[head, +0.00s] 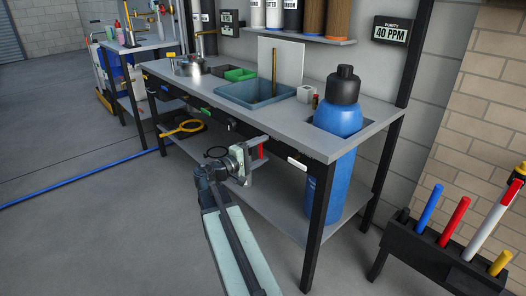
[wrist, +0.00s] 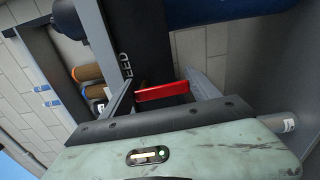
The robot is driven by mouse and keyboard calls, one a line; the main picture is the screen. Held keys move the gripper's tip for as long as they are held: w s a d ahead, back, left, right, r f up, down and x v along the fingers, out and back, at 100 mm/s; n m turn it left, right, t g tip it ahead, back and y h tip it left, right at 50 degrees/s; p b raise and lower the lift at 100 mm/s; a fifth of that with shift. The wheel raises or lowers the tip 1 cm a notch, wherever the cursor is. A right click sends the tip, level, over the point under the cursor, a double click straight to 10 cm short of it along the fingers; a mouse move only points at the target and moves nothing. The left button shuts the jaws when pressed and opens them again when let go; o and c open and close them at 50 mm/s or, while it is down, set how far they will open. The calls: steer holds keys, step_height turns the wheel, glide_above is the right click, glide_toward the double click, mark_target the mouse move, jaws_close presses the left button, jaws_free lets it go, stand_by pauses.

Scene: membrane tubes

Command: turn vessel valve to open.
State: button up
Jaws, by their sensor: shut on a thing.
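A red bar-shaped handle (wrist: 162,91), which looks like the valve handle, sits between the two fingers of my gripper (wrist: 163,92) in the wrist view. My gripper is shut on it. In the head view my gripper (head: 258,148) is at the front edge of the workbench, with a bit of red (head: 262,152) at its tip. The valve body is hidden behind the gripper. A blue vessel (head: 330,122) with a black cap stands at the bench's right end, right of the gripper.
The grey workbench (head: 150,70) holds a blue tray (head: 228,95), a green tray and a metal pot. A black rack (head: 430,245) of coloured tubes stands at right. The floor at left is mostly clear, with a blue hose.

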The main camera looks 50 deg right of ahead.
steer(key=shift+f+m, duration=0.1)
steer(key=shift+m, duration=0.3)
steer(key=o, duration=1.4)
steer(key=shift+c, duration=0.2)
steer(key=a, duration=0.8)
steer(key=shift+w, duration=0.3)
